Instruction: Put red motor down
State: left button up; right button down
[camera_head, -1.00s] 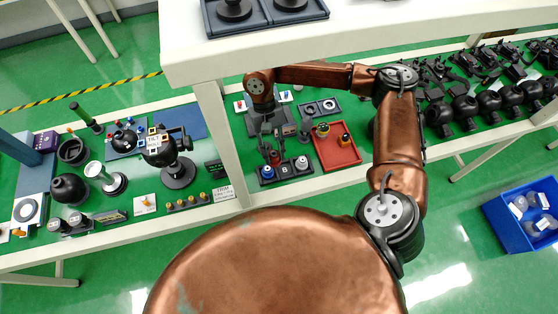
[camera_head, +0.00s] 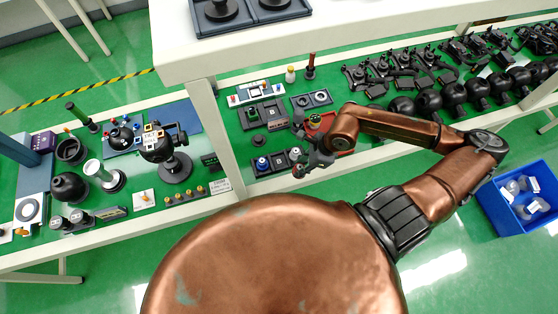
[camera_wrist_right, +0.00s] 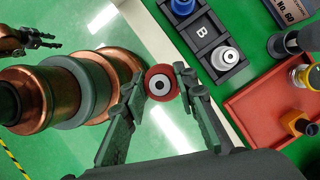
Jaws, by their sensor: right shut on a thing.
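My right gripper (camera_head: 306,165) is shut on the red motor (camera_wrist_right: 160,84), a round red piece with a pale ring and dark centre on its end. In the head view it hangs near the table's front edge, just right of the dark slotted tray; the motor is mostly hidden there. In the wrist view the white table edge and green floor lie behind the motor. The dark tray (camera_head: 278,163) marked "B" holds a blue-topped piece (camera_wrist_right: 183,6) and a silver-white piece (camera_wrist_right: 225,57). My left gripper (camera_wrist_right: 40,40) shows small at the wrist view's upper left, its jaws unclear.
A red tray (camera_wrist_right: 262,97) with yellow and orange-topped pieces (camera_wrist_right: 300,122) stands right of the dark tray, partly behind my right arm in the head view. Black parts (camera_head: 430,100) line the table to the right. A blue bin (camera_head: 520,222) stands on the floor at right.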

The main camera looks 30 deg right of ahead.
jog(key=shift+s+d+r+m+h, duration=0.3)
jog(key=shift+s+m, duration=0.15)
jog(key=shift+m, duration=0.15)
jog(key=shift+s+d+r+m+t, duration=0.15)
jog(key=shift+m+t, duration=0.25)
jog(key=shift+m, duration=0.2)
jog(key=w+f, duration=0.3)
jog(key=w, duration=0.1)
jog(key=w+a+f+p, duration=0.1)
jog(key=w+f, duration=0.2)
jog(key=w, duration=0.1)
jog(key=w+f, duration=0.3)
jog(key=w, duration=0.2)
jog(key=shift+a+p, duration=0.25)
jog(key=shift+p, duration=0.1)
jog(key=shift+w+f, duration=0.15)
jog(key=shift+f, duration=0.05)
jog(key=x, duration=0.2)
jog(key=shift+d+f+p, duration=0.15)
jog(key=shift+f+p, duration=0.25)
jog(key=shift+f, duration=0.5)
pick_arm(q)
jog(key=r, duration=0.2)
jog(key=shift+s+r, duration=0.25)
jog(key=shift+r, duration=0.05)
jog(key=shift+f, duration=0.15)
pick_arm(e)
jog(key=shift+f, duration=0.15)
